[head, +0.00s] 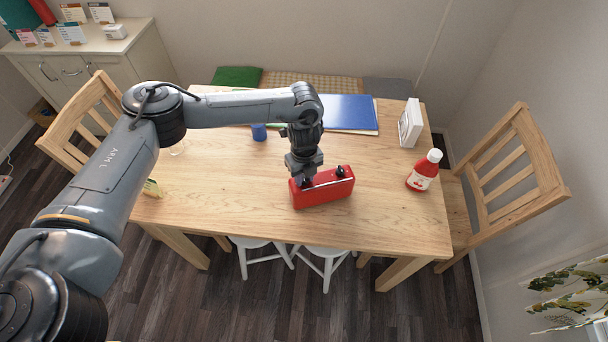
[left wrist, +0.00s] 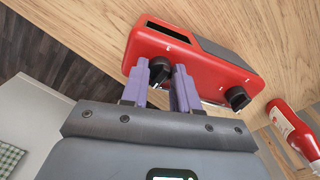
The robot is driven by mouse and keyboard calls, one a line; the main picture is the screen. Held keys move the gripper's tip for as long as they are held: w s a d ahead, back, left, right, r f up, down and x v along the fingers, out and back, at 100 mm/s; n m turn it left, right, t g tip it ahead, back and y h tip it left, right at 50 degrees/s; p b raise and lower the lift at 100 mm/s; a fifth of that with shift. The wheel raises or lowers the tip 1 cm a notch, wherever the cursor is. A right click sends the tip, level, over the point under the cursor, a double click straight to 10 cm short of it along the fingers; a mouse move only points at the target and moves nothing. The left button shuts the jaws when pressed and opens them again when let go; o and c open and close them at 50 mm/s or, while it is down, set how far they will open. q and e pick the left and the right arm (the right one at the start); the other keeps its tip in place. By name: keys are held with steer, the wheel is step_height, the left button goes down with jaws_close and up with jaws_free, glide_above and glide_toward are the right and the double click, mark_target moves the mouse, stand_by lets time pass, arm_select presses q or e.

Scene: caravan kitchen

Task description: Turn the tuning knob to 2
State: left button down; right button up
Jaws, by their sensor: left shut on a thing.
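A red radio (head: 325,192) with a dark top strip stands on the wooden table. In the left wrist view the radio (left wrist: 180,48) shows two black knobs on its red face. My left gripper (head: 306,179) reaches the radio from above. In the left wrist view its purple fingers (left wrist: 160,88) are shut on one black knob (left wrist: 158,68), which they partly hide. The other black knob (left wrist: 237,97) is free, to the right. The small marks on the radio are too small to read, so the knob's setting cannot be told. My right gripper is out of view.
The wooden table (head: 235,205) has clear room left of the radio. A red bottle (head: 423,172) and a white box (head: 411,123) stand to the right. A blue cup (head: 259,132) and a blue folder (head: 345,111) are behind. Wooden chairs flank the table.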

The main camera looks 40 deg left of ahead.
arm_select(q)
steer(key=m, duration=0.3)
steer(key=shift+m, duration=0.3)
steer(key=m+b, duration=0.1)
steer(key=m, duration=0.3)
steer(key=shift+m, duration=0.3)
steer(key=m, duration=0.3)
steer(key=shift+m, duration=2)
steer(key=c, duration=0.8)
jaws_free()
